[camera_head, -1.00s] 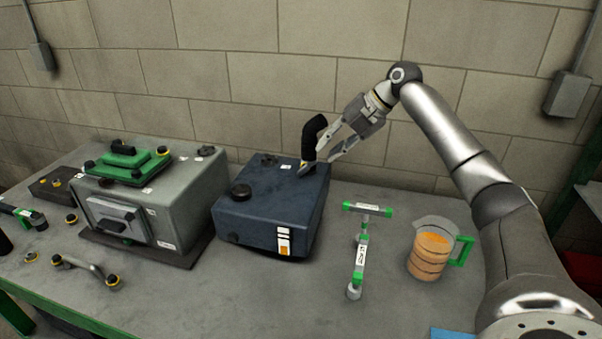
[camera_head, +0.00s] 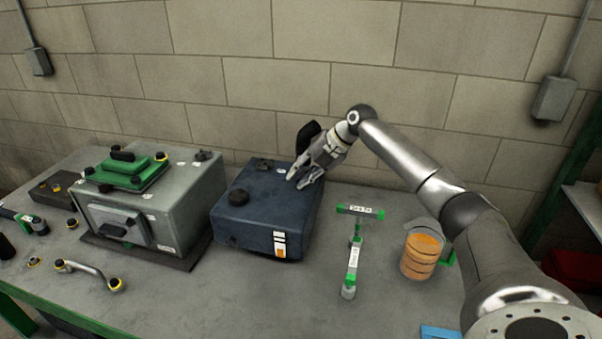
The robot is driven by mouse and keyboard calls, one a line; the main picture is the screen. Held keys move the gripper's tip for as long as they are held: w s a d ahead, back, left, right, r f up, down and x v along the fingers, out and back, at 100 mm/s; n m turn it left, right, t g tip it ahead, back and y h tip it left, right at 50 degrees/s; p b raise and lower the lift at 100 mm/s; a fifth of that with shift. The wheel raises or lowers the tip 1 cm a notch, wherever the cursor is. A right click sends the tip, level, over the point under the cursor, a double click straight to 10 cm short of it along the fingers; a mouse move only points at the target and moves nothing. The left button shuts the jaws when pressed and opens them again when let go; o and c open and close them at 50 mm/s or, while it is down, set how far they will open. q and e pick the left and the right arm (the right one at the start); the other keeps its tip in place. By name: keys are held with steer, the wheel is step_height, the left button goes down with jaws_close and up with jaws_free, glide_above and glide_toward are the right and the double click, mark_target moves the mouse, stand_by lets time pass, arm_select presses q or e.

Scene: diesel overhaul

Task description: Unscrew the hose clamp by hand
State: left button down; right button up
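The dark blue tank (camera_head: 258,222) stands on the bench with a black cap on top. A black hose (camera_head: 308,137) rises at its back right, mostly hidden behind my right gripper (camera_head: 298,183). The gripper's fingers point down and left over the tank's top, in front of the hose. The fingertips look a little apart, with nothing clearly seen between them. I cannot make out the hose clamp; the hose's lower end is hidden by the gripper. My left gripper is not in view.
A grey box (camera_head: 180,205) with a green top part stands left of the tank. A small pipe (camera_head: 88,270) lies front left. The wall is close behind.

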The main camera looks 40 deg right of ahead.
jaws_close()
steer(key=shift+a+r+g+p, duration=0.1)
steer(key=shift+r+g+p, duration=0.25)
steer(key=shift+p, duration=0.5)
steer(key=shift+w+f+g+h, duration=0.1)
steer(key=shift+f+g+h, duration=0.15)
steer(key=shift+h, duration=0.15)
jaws_free()
steer(key=v, duration=1.2)
